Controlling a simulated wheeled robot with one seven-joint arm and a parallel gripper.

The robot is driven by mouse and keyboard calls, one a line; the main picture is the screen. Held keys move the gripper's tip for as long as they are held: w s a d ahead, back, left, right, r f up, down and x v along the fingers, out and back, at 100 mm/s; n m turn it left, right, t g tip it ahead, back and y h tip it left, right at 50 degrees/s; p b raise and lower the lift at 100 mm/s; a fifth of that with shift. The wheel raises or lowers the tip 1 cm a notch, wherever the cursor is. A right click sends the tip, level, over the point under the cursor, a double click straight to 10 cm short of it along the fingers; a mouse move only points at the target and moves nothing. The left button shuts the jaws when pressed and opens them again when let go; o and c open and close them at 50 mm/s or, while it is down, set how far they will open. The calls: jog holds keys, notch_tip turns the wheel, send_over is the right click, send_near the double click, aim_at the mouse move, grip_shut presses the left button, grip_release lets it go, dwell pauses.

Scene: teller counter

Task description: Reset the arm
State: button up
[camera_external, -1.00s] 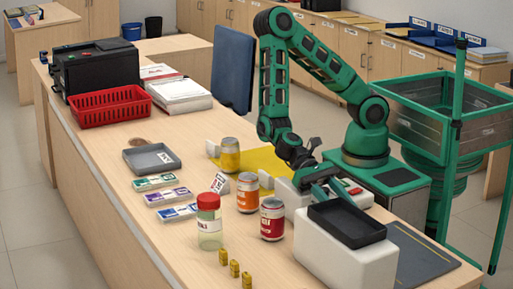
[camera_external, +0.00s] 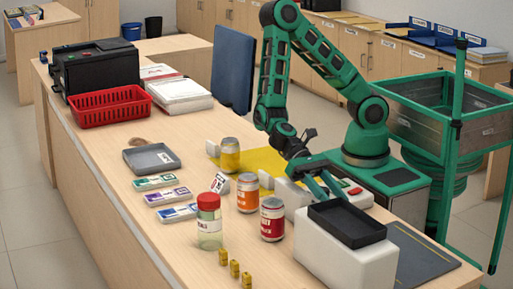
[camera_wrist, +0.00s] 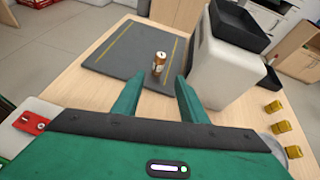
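My gripper (camera_external: 326,190) is beside the black tray on the white box, above the counter. In the wrist view my gripper (camera_wrist: 157,84) has its two green fingers apart with nothing between them. A small brown-and-white cylinder (camera_wrist: 159,63) stands beyond the fingertips on a dark grey mat (camera_wrist: 112,58). The mat also shows in the external view (camera_external: 425,252), where the white box hides the cylinder. My arm is bent, its upper links raised above the counter.
The white box (camera_external: 345,262) bears the black tray (camera_external: 347,224) close to my gripper. An orange can (camera_external: 247,193), a red can (camera_external: 272,220) and a red-lidded jar (camera_external: 209,225) stand to the left. Several small yellow pieces (camera_external: 235,268) lie in front. A green-framed bin (camera_external: 430,95) is at right.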

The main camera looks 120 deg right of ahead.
jog(key=d+r+n+h, duration=0.1)
jog(key=d+n, duration=0.1)
jog(key=d, duration=0.2)
jog(key=d+r+n+t+h, duration=0.1)
jog(key=d+n+h, duration=0.1)
jog(key=d+n, duration=0.1)
jog(key=d+r+n+h, duration=0.1)
jog(key=d+n, duration=0.2)
jog(key=d, duration=0.2)
jog(key=shift+w+d+t+h, duration=0.3)
jog(key=shift+t, duration=0.1)
jog(key=s+d+r+n+h, duration=0.1)
jog(key=s+d+r+h, duration=0.15)
jog(key=d, duration=0.55)
jog(key=s+d+r+h, duration=0.15)
jog(key=s+d, duration=0.25)
jog(key=d, duration=0.4)
jog(key=s+d+r+n+h, duration=0.1)
jog(key=s+d+h, duration=0.25)
jog(key=d, duration=0.45)
jog(key=s+d+r, duration=0.1)
jog(key=s+d, duration=0.2)
jog(key=s, duration=0.3)
jog(key=s+d+r+m, duration=0.1)
jog(key=s+d+r, duration=0.1)
jog(key=s, duration=0.3)
jog(key=shift+s+d+r+h, duration=0.2)
jog(key=shift+s+d+h, duration=0.15)
jog(key=shift+d, duration=0.45)
